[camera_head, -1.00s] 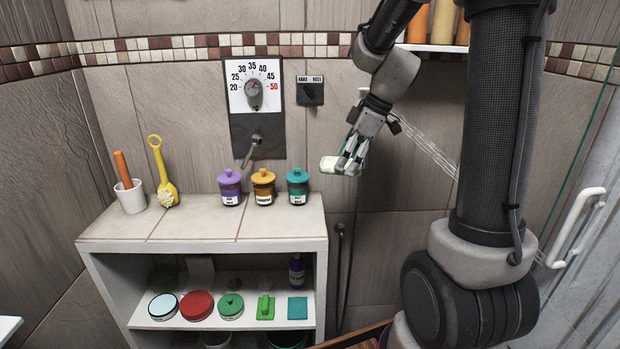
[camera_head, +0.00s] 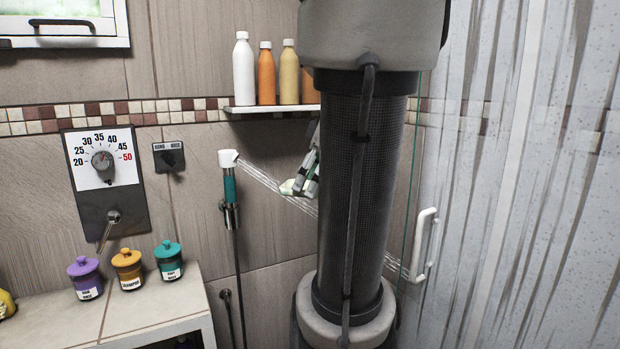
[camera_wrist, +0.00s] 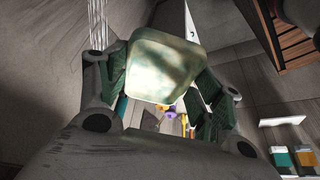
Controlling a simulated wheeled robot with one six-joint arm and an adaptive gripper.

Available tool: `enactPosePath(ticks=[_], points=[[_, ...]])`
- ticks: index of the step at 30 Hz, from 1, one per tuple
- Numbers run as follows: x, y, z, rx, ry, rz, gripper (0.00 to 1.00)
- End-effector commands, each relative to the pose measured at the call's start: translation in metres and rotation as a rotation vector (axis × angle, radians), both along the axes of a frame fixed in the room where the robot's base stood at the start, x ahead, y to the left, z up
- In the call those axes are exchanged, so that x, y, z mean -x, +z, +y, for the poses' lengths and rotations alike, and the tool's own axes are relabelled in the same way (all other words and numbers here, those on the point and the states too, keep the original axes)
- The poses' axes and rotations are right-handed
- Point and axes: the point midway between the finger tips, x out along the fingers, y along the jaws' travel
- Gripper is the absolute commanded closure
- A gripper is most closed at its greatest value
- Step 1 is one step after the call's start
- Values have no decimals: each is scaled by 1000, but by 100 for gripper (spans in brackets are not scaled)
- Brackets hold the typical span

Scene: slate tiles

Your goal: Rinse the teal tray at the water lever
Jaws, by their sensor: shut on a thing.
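My gripper (camera_head: 308,172) is shut on a small rounded tray, partly behind my arm in the head view. The tray (camera_head: 288,188) looks pale green with whitish patches; in the wrist view the tray (camera_wrist: 165,68) sits between both fingers. The water lever (camera_head: 112,217) hangs under the temperature dial (camera_head: 102,160) on the left. The hand shower (camera_head: 229,160) is running, and its jets (camera_head: 262,180) slant down to the right past the tray. In the wrist view the water streaks (camera_wrist: 97,28) are left of the tray. I cannot tell whether water touches it.
Purple (camera_head: 86,278), orange (camera_head: 128,268) and teal (camera_head: 168,260) lidded jars stand on the counter (camera_head: 150,310). Several bottles stand on a wall shelf (camera_head: 250,109) above the gripper. A shower curtain (camera_head: 540,180) and a white handle (camera_head: 424,245) are on the right.

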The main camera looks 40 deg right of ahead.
Motion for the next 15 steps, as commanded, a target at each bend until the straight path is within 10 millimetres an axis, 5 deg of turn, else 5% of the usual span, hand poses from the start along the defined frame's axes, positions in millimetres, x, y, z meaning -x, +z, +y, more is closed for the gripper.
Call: enactPosePath(ticks=[15], points=[[-55, -12, -16, -2, 2, 2, 57]])
